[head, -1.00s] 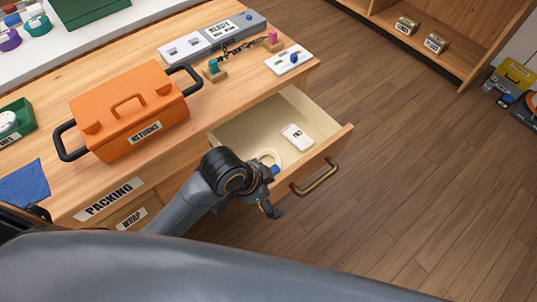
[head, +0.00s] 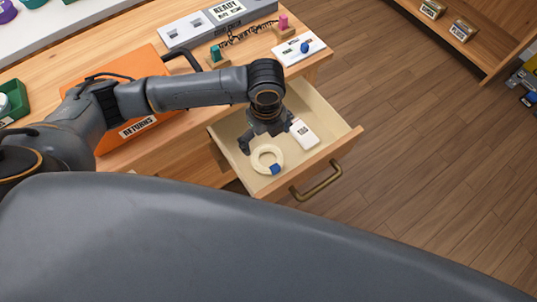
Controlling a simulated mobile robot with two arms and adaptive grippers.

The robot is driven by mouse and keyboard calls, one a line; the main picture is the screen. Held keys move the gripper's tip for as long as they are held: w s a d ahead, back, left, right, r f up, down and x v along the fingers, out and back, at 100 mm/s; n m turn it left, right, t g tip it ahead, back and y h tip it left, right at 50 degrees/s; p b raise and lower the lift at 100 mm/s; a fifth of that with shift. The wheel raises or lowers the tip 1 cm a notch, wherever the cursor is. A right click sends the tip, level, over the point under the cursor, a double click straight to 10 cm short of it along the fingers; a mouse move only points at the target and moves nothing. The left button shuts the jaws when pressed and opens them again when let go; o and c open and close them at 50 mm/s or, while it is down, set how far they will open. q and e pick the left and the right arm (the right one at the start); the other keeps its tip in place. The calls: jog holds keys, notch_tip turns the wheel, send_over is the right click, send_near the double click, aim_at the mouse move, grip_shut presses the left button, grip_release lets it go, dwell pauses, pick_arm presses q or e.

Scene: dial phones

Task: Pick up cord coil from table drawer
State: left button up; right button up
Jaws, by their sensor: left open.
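The cord coil (head: 259,160) is a cream ring with a blue piece on its lower right. It lies on the floor of the open table drawer (head: 338,146), toward the front left. My left gripper (head: 262,143) reaches into the drawer from above. Its fingers are spread, one left of the coil and one toward the right, and they look empty. It hangs over the back side of the coil; I cannot tell whether it touches. My right gripper is not in view.
A white labelled box (head: 304,133) lies in the drawer right of the coil. The drawer has a brass handle (head: 318,183). The wood floor (head: 420,170) to the right is clear.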

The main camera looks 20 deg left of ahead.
aim_at(268, 161)
pick_arm(q)
notch_tip(268, 161, down, 11)
jog(key=shift+w+d+r, duration=0.1)
dwell(0.4)
jog(key=shift+c, duration=0.4)
jog(key=c, duration=0.8)
